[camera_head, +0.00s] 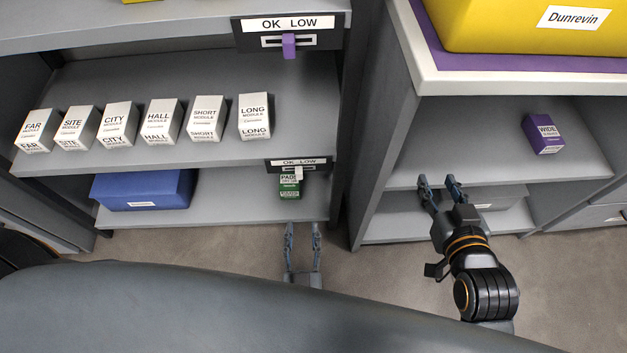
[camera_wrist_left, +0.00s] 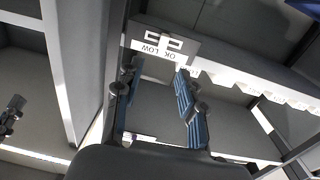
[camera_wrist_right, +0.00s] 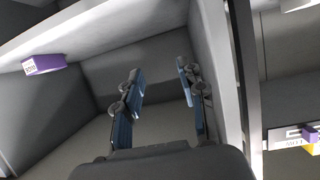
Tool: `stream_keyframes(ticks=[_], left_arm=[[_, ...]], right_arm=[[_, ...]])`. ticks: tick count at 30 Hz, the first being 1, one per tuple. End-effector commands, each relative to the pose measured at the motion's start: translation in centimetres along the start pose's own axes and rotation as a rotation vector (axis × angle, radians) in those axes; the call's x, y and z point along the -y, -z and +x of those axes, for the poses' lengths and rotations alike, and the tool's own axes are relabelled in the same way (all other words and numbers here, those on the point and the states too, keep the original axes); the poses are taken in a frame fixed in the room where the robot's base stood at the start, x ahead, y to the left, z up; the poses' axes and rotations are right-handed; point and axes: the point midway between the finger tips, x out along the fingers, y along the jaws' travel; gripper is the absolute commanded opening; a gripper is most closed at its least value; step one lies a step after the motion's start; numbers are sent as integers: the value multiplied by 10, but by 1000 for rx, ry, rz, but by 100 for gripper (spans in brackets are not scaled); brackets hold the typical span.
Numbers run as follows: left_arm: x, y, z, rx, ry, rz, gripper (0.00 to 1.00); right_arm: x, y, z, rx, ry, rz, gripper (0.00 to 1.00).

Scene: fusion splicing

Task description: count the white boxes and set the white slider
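Several white boxes (camera_head: 162,122) stand in a row on the middle shelf of the left unit, labelled FAR, SITE, CITY, HALL, SHORT and LONG. The white slider (camera_head: 298,173) sits near the middle of the OK LOW panel (camera_head: 281,163) at that shelf's right front edge. My left gripper (camera_head: 302,232) is open and empty, below and in front of this panel. In the left wrist view, an OK LOW panel (camera_wrist_left: 165,45) shows beyond its open fingers (camera_wrist_left: 156,82); the slider is not clear there. My right gripper (camera_head: 437,182) is open and empty at the right unit's lower shelves.
A purple slider (camera_head: 289,46) sits on the upper OK LOW panel. A blue box (camera_head: 145,190) and a green box (camera_head: 290,190) stand on the lower shelf. A purple box (camera_head: 544,133) is in the right unit, with a yellow bin (camera_head: 490,25) above. Bare floor lies between the units.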

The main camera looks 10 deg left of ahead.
Motion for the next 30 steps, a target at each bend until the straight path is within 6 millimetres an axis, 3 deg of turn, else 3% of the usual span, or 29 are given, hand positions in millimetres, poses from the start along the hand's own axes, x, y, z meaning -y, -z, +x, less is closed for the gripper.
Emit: stream_keyframes(ticks=[8, 21, 30], left_arm=[[6, 3, 13, -12, 45, -8, 40], [9, 3, 102, -14, 42, -8, 40], [11, 3, 134, -11, 41, -7, 40]], right_arm=[[1, 21, -7, -82, 3, 0, 40], [11, 90, -17, -472, 26, 5, 40], [15, 120, -33, -655, 36, 10, 40]])
